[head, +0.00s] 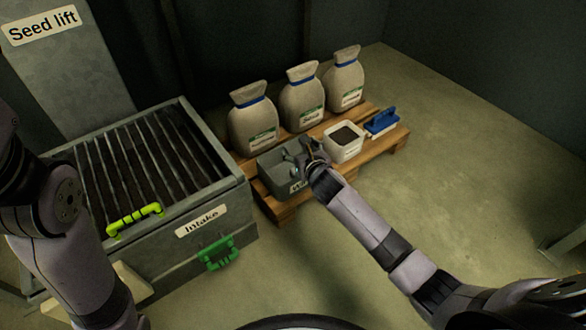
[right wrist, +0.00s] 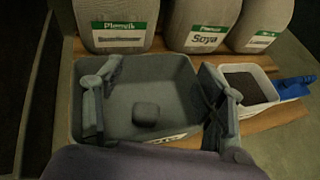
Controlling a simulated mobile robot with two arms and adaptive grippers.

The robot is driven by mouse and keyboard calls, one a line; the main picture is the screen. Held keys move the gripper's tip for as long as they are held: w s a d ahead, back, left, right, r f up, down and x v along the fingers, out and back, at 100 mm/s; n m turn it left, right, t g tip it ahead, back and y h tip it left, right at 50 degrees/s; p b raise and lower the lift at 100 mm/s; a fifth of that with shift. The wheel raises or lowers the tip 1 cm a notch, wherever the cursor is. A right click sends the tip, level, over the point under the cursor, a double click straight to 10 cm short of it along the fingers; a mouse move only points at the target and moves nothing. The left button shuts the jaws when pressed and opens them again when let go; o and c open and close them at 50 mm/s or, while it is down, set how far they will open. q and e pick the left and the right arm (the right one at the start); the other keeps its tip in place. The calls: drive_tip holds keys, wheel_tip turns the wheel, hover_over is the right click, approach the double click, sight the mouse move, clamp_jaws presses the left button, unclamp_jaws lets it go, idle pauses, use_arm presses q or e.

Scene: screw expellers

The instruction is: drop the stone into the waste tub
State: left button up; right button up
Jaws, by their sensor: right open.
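The waste tub (head: 268,172) is a grey open box on the wooden pallet, its label partly covered by my right gripper (head: 303,154). The tub (right wrist: 180,76) fills the middle of the right wrist view. A small grey rounded stone (right wrist: 147,115) shows inside the tub's outline, apart from both fingers. I cannot tell for sure whether it rests on the tub floor. My right gripper (right wrist: 157,95) is open, its fingers spread to either side of the tub's opening. In the head view the stone cannot be made out. My left arm shows at the left, but its gripper is not in view.
Several items share the pallet (head: 372,160): three sacks (head: 302,97) behind, a white tub with dark contents (head: 344,142) and a blue brush-like tool (head: 382,122) at the right. The intake box (head: 228,200) with its grate stands close left.

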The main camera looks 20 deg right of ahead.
drive_tip(key=v, duration=1.2)
